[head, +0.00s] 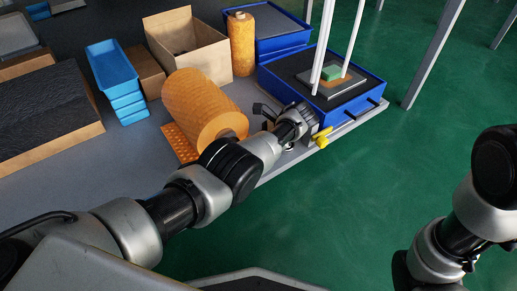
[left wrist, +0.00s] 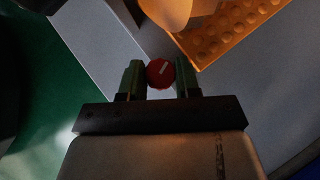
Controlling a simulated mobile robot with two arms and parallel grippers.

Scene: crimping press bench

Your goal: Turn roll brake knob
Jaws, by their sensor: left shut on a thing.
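The brake knob (left wrist: 160,72) is small, round and red with a white mark on its face. It shows in the left wrist view between the two greenish fingertips of my left gripper (left wrist: 159,80), which is shut on it. In the head view my left arm reaches to the bench edge beside the large orange roll (head: 197,103). My wrist covers the knob there. The roll's rounded end also shows at the top of the left wrist view (left wrist: 168,10). My right arm is at the right of the head view, with its gripper out of the picture.
A dimpled orange sheet (head: 178,143) lies by the roll. A blue press base (head: 345,112) with white posts and a yellow part (head: 322,138) stand close to my left wrist. Behind are an open carton (head: 205,65) and blue bins (head: 113,75). Green floor lies in front.

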